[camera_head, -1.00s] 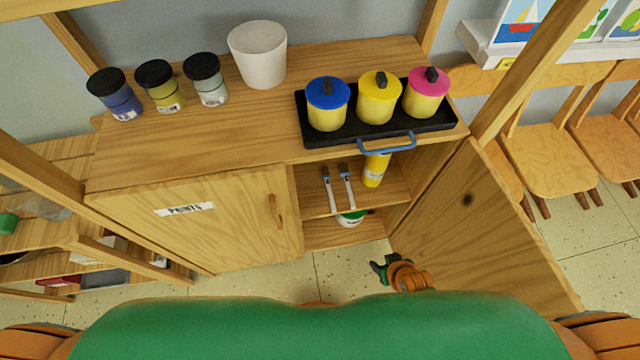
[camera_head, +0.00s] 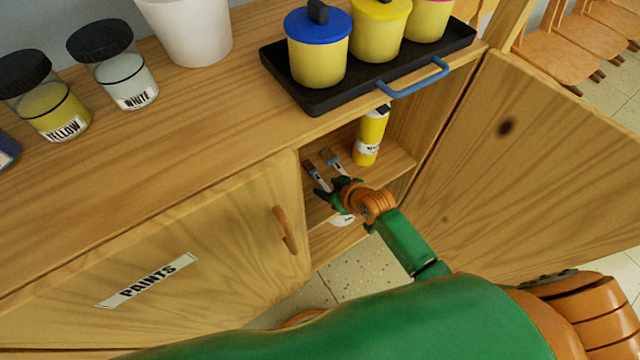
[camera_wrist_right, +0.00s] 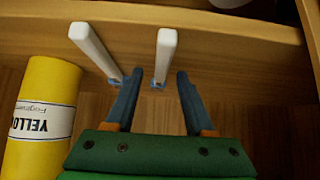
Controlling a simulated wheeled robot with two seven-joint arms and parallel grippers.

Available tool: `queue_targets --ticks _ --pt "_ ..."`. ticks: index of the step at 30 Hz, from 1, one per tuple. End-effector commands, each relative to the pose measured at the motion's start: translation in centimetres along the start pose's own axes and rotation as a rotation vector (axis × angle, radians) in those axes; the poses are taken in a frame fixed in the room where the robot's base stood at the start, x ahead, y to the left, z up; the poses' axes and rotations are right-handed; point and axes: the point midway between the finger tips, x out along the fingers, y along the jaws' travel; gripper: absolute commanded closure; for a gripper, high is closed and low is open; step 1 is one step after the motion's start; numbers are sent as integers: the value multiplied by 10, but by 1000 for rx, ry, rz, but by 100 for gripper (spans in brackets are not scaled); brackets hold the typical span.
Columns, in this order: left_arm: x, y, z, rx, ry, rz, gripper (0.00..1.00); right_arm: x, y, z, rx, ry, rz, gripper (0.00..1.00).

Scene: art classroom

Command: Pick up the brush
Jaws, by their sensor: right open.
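Two brushes with pale handles and blue collars lie side by side on the cabinet's upper inner shelf. My right gripper (camera_head: 334,191) is open inside the cabinet opening. In the wrist view its fingers (camera_wrist_right: 157,85) are spread, with one brush (camera_wrist_right: 165,55) lined up between them and the other brush (camera_wrist_right: 95,48) outside the left finger. I see no clear contact. My left gripper is out of view.
A yellow bottle (camera_head: 369,138) stands on the shelf beside the brushes. The open cabinet door (camera_head: 540,150) bounds the right, the closed paints door (camera_head: 215,240) the left. Above, a black tray (camera_head: 300,97) with lidded cups overhangs the opening with its blue handle (camera_head: 415,80).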

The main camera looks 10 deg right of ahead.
Motion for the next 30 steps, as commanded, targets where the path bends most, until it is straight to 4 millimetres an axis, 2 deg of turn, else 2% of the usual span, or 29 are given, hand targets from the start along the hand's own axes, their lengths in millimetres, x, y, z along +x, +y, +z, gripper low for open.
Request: queue_targets --ticks 3,5,9,10,19,23,27,30 --pt "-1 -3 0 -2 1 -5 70 -1 0 -1 0 0 0 46" --pt "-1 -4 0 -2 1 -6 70 -1 0 -1 0 0 0 60" --pt "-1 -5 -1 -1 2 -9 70 -1 0 0 0 0 0 98" --pt "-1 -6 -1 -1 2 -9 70 -1 0 0 0 0 0 100" --pt "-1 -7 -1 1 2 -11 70 -1 0 0 0 -1 0 100" --pt "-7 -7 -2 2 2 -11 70 -8 0 -7 -1 0 0 100" --pt "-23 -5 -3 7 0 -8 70 -28 0 -28 -1 3 1 100" --pt "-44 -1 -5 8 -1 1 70 -62 0 -31 -3 -2 0 100"
